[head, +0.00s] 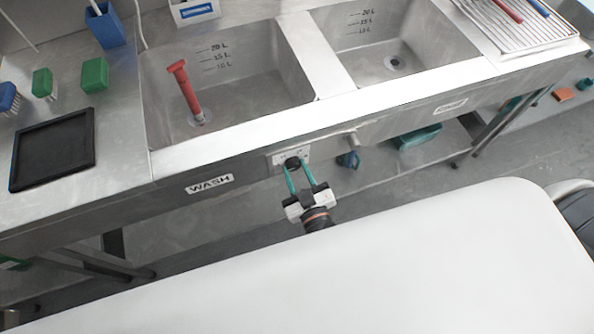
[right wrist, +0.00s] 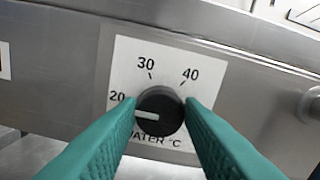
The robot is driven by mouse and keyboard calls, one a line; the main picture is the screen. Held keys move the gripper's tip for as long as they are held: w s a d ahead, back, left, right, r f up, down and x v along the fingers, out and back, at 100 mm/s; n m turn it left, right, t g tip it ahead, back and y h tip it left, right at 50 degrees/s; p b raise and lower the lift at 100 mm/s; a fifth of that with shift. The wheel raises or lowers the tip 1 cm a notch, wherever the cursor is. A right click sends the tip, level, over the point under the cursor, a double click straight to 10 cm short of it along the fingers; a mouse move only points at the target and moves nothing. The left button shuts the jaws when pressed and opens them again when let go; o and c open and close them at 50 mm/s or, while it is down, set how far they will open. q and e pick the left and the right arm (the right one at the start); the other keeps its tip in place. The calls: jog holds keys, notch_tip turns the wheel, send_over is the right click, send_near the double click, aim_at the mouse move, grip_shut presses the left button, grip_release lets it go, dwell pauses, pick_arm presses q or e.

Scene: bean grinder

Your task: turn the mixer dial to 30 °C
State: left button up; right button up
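The mixer dial (right wrist: 160,113) is a round black knob on a white plate (right wrist: 125,72) marked 20, 30, 40 and WATER °C. Its pale pointer (right wrist: 147,115) points left, at or just below the 20 mark. The 30 mark is at the upper left of the knob. In the head view the dial (head: 292,162) sits on the front panel of the sink. My right gripper (right wrist: 162,102) has its two teal fingers on the left and right sides of the knob, closed against it with no clear gap. It also shows in the head view (head: 296,167). My left gripper is not in view.
Two steel basins (head: 228,85) lie above the panel, and a red standpipe (head: 184,88) stands in the left one. A WASH label (head: 209,184) is left of the dial. A metal stub (right wrist: 312,105) sticks out to its right. A white surface (head: 330,270) fills the front.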

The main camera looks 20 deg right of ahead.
jog(key=c, duration=0.4)
jog(key=m+p, duration=0.1)
jog(key=m, duration=0.3)
jog(key=shift+m, duration=0.3)
jog(key=m, duration=0.3)
jog(key=shift+d+m, duration=0.1)
jog(key=shift+m, duration=2)
jog(key=o, duration=1)
jog(key=shift+c, duration=0.2)
